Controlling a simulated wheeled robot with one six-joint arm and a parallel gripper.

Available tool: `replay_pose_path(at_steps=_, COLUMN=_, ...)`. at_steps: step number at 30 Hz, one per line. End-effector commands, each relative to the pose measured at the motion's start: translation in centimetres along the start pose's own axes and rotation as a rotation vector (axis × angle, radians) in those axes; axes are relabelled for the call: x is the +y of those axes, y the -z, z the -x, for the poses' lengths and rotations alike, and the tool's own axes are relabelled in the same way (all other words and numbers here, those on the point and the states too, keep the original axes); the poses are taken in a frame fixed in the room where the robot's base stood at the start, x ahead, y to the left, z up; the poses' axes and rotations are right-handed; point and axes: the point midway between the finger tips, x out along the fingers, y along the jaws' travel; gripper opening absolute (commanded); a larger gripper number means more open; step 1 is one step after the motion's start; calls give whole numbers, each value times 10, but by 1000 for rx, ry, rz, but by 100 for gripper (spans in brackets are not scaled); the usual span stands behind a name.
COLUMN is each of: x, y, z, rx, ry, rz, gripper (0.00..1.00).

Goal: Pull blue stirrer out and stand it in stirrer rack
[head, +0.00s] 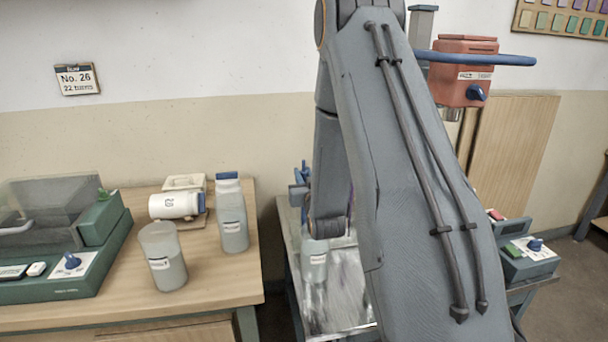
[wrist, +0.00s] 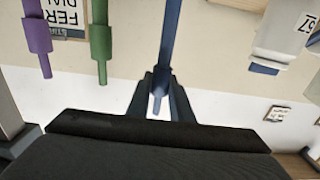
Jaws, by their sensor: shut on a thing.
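The blue stirrer (wrist: 169,35) is between the fingers of my gripper (wrist: 161,95) in the wrist view, with the gripper shut on it. A thin blue tip shows just below the fingers. Purple (wrist: 37,35) and green (wrist: 101,40) stirrers are to its left, apart from it. What holds them is out of view. In the head view my arm hides most of the work area. Dark blue parts show left of the arm, too small to tell gripper from stirrer. I cannot make out the stirrer rack.
A metal-topped table (head: 340,318) with a labelled container (head: 314,262) is partly behind my arm. A red machine (head: 464,72) with a blue bar (head: 490,59) stands behind. The wooden bench (head: 215,292) at left holds bottles, a cup (head: 162,258) and a green machine (head: 60,285).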

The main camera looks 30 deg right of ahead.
Motion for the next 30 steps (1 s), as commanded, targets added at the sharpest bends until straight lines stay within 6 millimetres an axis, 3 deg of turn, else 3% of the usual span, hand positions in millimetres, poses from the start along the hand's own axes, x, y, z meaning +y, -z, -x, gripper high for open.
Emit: replay_pose_path(at_steps=30, x=0, y=-28, z=0, rx=1, ry=0, rz=0, gripper=0)
